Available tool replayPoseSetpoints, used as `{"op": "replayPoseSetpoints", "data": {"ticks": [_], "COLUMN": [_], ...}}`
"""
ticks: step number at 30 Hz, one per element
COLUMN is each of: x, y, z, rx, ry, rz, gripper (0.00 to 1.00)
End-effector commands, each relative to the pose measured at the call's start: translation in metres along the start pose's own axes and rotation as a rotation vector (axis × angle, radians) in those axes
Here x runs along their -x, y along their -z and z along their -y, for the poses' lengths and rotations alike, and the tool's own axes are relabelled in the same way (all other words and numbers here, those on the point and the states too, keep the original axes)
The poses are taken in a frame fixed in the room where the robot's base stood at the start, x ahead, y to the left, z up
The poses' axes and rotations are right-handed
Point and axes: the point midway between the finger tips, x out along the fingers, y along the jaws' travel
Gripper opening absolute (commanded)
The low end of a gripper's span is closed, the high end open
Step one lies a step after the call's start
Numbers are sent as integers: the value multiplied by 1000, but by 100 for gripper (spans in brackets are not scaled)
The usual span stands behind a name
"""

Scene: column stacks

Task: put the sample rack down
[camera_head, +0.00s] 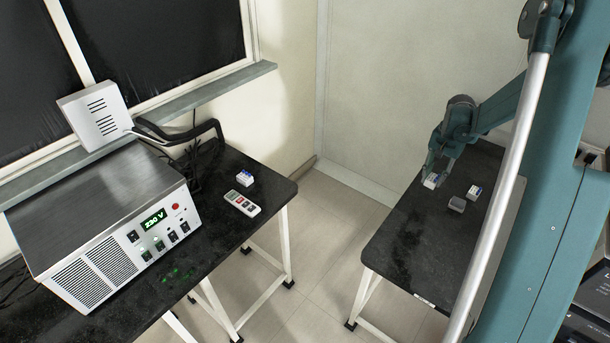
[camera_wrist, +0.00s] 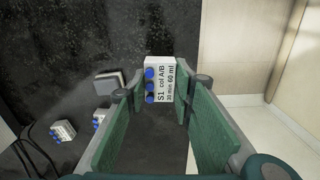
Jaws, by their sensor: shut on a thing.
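The sample rack (camera_wrist: 158,80) is a small white block with blue caps, labelled "S1 col A/B 30 min 60 ml". My gripper (camera_wrist: 167,88) is shut on it, with the rack between the green finger pads at the tips. In the head view my gripper (camera_head: 434,174) points down at the far part of the right black table (camera_head: 405,245), near its left edge. The rack's white body (camera_head: 431,182) shows below the fingers. I cannot tell whether its underside touches the table top.
A grey block (camera_head: 457,204) and another white-and-blue rack (camera_head: 474,192) stand close by on the right table. The wrist view shows a further rack (camera_wrist: 62,131) near black cables. The right table's near part is clear.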

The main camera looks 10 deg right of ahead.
Motion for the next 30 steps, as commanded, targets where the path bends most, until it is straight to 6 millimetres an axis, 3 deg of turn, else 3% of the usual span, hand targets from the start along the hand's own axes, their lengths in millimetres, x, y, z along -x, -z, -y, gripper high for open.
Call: {"op": "replayPoseSetpoints", "data": {"ticks": [8, 14, 30], "x": [1, 2, 9], "y": [-2, -10, -65], "z": [10, 42, 189], "rx": [20, 83, 386], "ry": [0, 0, 0], "rz": [0, 0, 0], "gripper": [13, 13, 13]}}
